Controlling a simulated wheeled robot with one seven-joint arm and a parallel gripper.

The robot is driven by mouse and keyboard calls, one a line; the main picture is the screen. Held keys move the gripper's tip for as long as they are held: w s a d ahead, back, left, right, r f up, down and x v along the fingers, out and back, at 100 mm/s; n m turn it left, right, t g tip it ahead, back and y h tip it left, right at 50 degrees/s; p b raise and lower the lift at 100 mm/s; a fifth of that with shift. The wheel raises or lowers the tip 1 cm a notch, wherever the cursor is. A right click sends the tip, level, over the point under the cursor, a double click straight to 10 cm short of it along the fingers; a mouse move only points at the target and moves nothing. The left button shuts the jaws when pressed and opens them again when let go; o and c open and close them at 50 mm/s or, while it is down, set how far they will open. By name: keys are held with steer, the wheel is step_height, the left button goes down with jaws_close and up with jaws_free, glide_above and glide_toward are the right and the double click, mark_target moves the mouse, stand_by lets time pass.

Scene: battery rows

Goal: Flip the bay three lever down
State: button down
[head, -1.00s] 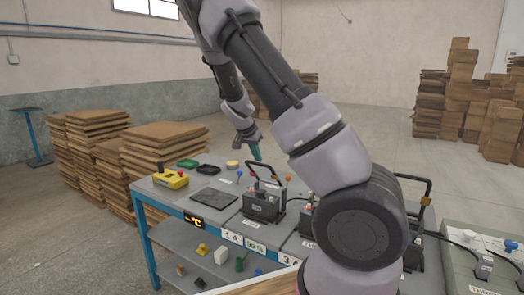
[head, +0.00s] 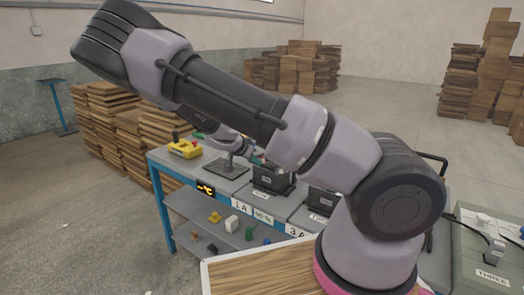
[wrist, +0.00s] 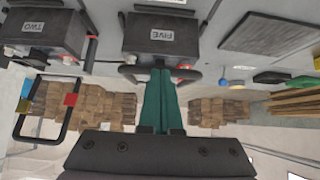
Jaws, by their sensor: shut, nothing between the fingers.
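A grey-green box labelled THREE (head: 491,278) stands at the right edge in the head view. A white knob (head: 484,219) and a small grey block with a pale face (head: 494,252) are on its top. I cannot tell which part is its lever, or whether it is up or down. My gripper's teal fingers (wrist: 160,100) are together and empty in the wrist view. They point at the dark battery labelled FIVE (wrist: 160,35), close to its handle; contact is unclear. In the head view my arm hides the fingers, far left of the THREE box.
A battery labelled TWO (wrist: 38,32) has an upright black handle beside it. The blue-framed bench (head: 160,195) holds the batteries, a yellow device (head: 185,149) and a lower shelf of small objects. Stacked cardboard (head: 165,130) stands behind. Open floor (head: 90,245) lies at left.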

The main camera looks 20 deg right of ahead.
steer(key=shift+s+a+f, duration=0.15)
steer(key=shift+s+f, duration=0.05)
steer(key=shift+f, duration=0.75)
steer(key=shift+s+a+f, duration=0.15)
steer(key=shift+f, duration=0.8)
